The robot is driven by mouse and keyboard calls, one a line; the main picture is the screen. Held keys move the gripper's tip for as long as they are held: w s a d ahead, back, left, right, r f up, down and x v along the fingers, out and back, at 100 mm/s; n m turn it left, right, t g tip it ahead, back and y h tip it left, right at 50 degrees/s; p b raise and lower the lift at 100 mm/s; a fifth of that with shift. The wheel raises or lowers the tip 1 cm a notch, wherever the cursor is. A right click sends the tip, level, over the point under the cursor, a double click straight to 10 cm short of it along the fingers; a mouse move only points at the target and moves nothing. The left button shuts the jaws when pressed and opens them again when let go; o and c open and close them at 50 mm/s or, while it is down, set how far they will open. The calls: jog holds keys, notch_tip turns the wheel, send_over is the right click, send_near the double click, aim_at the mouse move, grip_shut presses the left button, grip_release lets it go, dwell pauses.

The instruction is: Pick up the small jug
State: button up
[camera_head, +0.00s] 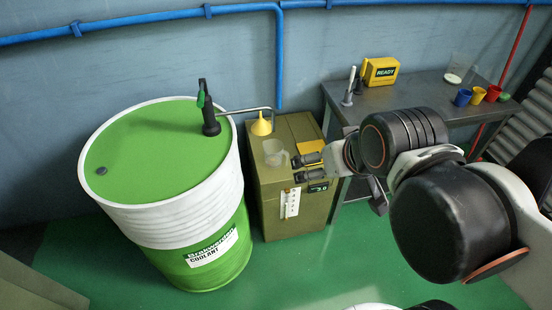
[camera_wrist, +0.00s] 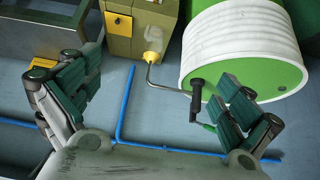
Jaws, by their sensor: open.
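A small clear jug (camera_head: 274,153) stands upright on top of the olive cabinet (camera_head: 268,195), just in front of a yellow funnel (camera_head: 261,125). My gripper (camera_head: 298,168) is open and empty, to the right of the jug in the head view, with its dark fingers pointing left towards it. The fingertips look close to the jug, but I cannot tell the exact gap. In the wrist view my gripper (camera_wrist: 150,98) shows its two fingers spread wide with nothing between them.
A large green and white coolant drum (camera_head: 160,220) with a black hand pump (camera_head: 209,115) stands left of the cabinet. The pump's bent pipe reaches towards the funnel. A dark metal table (camera_head: 420,92) at right holds a yellow READY box (camera_head: 380,71) and several small cups.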

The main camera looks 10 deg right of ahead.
jog(key=w, duration=0.2)
jog(key=m+t+y+b, duration=0.3)
jog(key=m+y+b, duration=0.5)
jog(key=m, duration=1.3)
send_over(285, 152)
jog(key=s+d+p, duration=0.2)
jog(key=s+p, duration=0.1)
notch_tip(285, 152, down, 25)
jog(key=y, duration=0.2)
jog(key=s+d+f+m+t+y+b, duration=0.1)
jog(key=s+d+f+m, duration=0.15)
jog(key=f, duration=0.55)
jog(key=s+d+f+m+t+y+b, duration=0.15)
jog(key=f+m, duration=0.25)
jog(key=f, duration=0.4)
jog(key=shift+n, duration=0.25)
jog(key=b+x, duration=0.1)
jog(key=x, duration=0.8)
jog(key=shift+w+d+r+b, duration=0.1)
jog(key=shift+w+r+b, duration=0.1)
jog(key=shift+b, duration=0.1)
jog(key=b+x, duration=0.2)
jog(key=x, duration=0.3)
jog(key=shift+f, duration=0.15)
jog(key=c, duration=1.9)
jog(key=shift+o, duration=0.2)
